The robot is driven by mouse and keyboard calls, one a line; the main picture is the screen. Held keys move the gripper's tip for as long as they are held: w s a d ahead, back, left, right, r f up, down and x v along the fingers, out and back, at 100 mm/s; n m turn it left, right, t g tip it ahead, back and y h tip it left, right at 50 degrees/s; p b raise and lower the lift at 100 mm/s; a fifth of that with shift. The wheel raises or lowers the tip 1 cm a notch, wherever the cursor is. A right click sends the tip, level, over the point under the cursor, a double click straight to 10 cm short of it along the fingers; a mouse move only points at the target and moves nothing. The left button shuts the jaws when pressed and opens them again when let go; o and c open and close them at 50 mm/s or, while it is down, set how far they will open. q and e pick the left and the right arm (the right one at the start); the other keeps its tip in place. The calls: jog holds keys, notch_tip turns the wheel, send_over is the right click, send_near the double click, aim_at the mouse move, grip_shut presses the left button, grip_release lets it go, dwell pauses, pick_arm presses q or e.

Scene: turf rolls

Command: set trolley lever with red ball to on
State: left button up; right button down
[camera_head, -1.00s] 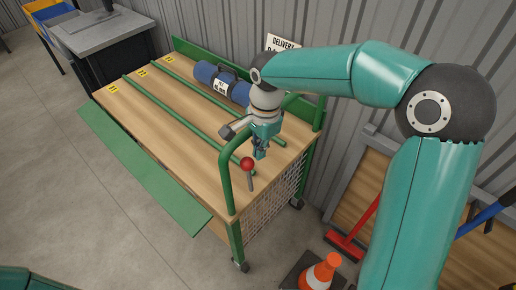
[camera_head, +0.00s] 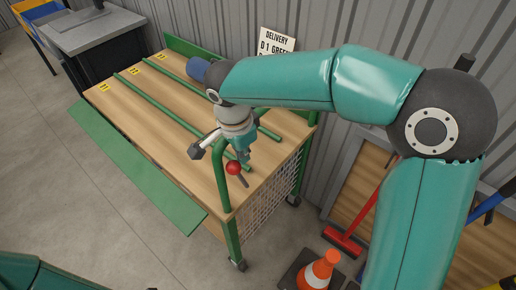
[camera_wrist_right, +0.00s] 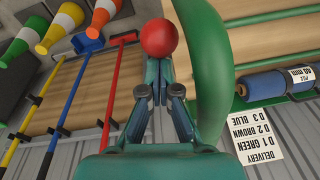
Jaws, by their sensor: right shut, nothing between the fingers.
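The trolley lever with the red ball (camera_head: 233,168) is on the near right end of the green-framed trolley (camera_head: 228,240), beside its handle post. Its short stick leans, with the ball up and left of its lower end. The red ball also shows in the wrist view (camera_wrist_right: 159,38), just beyond the fingertips. My right gripper (camera_head: 244,166) is shut and empty, pointing down close beside the ball. I cannot tell whether it touches the ball. No on or off marking is readable. My left gripper is out of view.
The trolley's green hoop handle (camera_head: 222,170) stands right beside my right gripper. A blue roll (camera_wrist_right: 280,84) lies on the deck, mostly behind my arm in the head view. A delivery sign (camera_head: 275,42) hangs behind. A traffic cone (camera_head: 318,270) and red broom (camera_head: 345,241) stand at right.

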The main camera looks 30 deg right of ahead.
jog(key=a, duration=0.1)
jog(key=s+a+b, duration=0.1)
jog(key=a+f+h+b, duration=0.1)
jog(key=shift+s, duration=0.15)
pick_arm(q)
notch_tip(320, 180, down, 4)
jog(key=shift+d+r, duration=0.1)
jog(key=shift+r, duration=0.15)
pick_arm(e)
jog(key=shift+s+a+r, duration=0.1)
jog(key=shift+s, duration=0.05)
jog(key=d+r, duration=0.2)
jog(key=d, duration=0.2)
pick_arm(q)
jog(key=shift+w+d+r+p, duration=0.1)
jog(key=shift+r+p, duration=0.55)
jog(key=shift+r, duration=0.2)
pick_arm(e)
jog(key=w+d+r+v, duration=0.1)
jog(key=d+v, duration=0.1)
jog(key=v, duration=0.7)
send_over(234, 166)
jog(key=s, duration=0.1)
jog(key=shift+s+d, duration=0.2)
jog(key=shift+f, duration=0.1)
